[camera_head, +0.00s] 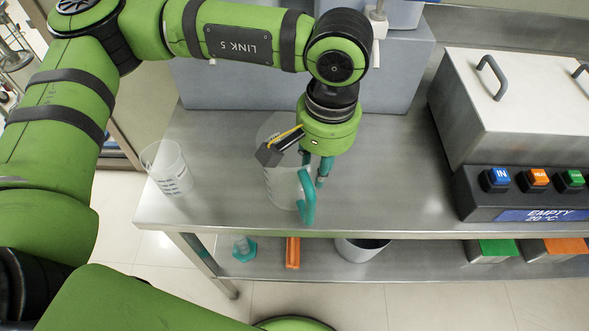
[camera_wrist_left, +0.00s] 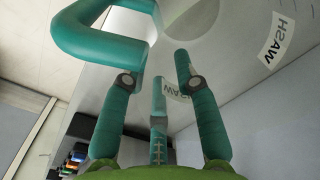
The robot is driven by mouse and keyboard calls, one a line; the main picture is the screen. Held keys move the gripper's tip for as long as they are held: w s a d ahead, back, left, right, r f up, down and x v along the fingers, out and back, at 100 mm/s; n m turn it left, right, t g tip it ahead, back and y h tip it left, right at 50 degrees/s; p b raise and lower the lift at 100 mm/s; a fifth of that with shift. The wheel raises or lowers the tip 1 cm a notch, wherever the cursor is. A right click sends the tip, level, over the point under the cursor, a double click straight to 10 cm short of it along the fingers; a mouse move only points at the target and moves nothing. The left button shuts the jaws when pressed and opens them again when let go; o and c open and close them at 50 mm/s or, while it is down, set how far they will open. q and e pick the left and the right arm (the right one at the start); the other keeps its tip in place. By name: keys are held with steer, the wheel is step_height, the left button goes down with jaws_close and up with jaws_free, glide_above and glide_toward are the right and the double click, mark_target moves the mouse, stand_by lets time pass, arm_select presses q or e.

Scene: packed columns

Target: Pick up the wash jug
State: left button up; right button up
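The wash jug (camera_head: 280,185) is a clear cylinder with a teal handle, upright on the metal table near its front edge. Its handle (camera_head: 306,197) faces the front in the head view. In the left wrist view the handle (camera_wrist_left: 100,40) is a teal loop at upper left, and the jug's wall bears a WASH label (camera_wrist_left: 276,42). My left gripper (camera_head: 316,172) points down beside the jug, close to the handle. In the wrist view its teal fingers (camera_wrist_left: 162,62) are spread apart with no object gripped. Whether they touch the jug is unclear. My right gripper is out of view.
A clear beaker (camera_head: 166,168) stands at the table's left. A metal box with a lid (camera_head: 520,105) and a button panel (camera_head: 520,195) occupy the right. A grey block (camera_head: 395,85) stands behind. A lower shelf (camera_head: 340,268) holds several items. The table's front middle is clear.

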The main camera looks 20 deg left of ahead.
arm_select(q)
jaws_close()
stand_by(0.3)
